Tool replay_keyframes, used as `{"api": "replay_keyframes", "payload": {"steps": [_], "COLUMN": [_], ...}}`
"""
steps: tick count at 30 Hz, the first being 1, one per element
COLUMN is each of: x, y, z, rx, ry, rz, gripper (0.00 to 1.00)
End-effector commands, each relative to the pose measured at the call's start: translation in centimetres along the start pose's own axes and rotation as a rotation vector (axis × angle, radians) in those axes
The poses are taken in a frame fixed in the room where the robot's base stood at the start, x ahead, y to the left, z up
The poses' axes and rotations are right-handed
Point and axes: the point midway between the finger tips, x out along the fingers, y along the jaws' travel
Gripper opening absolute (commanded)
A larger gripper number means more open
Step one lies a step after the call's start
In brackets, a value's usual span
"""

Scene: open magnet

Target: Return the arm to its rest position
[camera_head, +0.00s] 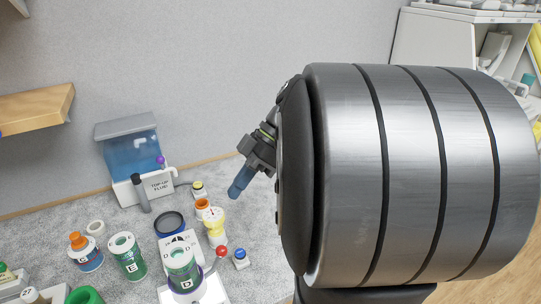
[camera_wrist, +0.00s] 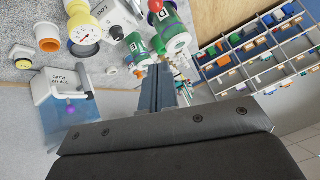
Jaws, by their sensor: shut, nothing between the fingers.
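My gripper (camera_head: 239,185) shows in the head view left of centre, above the back of the counter. Its slim blue-grey fingers are together and point down and to the left. In the wrist view the fingers of my gripper (camera_wrist: 158,88) are also together, with nothing between them. Several lidded canisters stand below, in the background of that view. No marker of a rest position shows.
The grey counter (camera_head: 30,228) holds a fluid tank (camera_head: 132,155), a yellow gauge (camera_head: 215,227) and canisters, including an orange-capped one (camera_head: 86,254) and a green one (camera_head: 127,258). A wooden shelf (camera_head: 38,108) juts in at left. A bin organizer (camera_wrist: 262,50) shows in the wrist view.

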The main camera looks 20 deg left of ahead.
Motion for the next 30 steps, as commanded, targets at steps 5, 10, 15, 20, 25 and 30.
{"api": "replay_keyframes", "payload": {"steps": [5, 10, 15, 20, 25, 30], "x": [1.8, 5.0, 8.4, 10.3, 10.8, 11.0], "y": [-0.1, -0.2, -0.3, -0.3, -0.3, -0.3], "z": [-0.2, -0.4, -0.6, 0.7, 2.5, 3.2], "rx": [-0.002, -0.002, -0.002, 0.004, 0.004, 0.003], "ry": [0.000, 0.000, 0.000, -0.002, -0.006, -0.008], "rz": [-0.003, -0.005, -0.005, -0.002, -0.002, -0.002], "gripper": [0.00, 0.00, 0.00, 0.00, 0.00, 0.00]}}
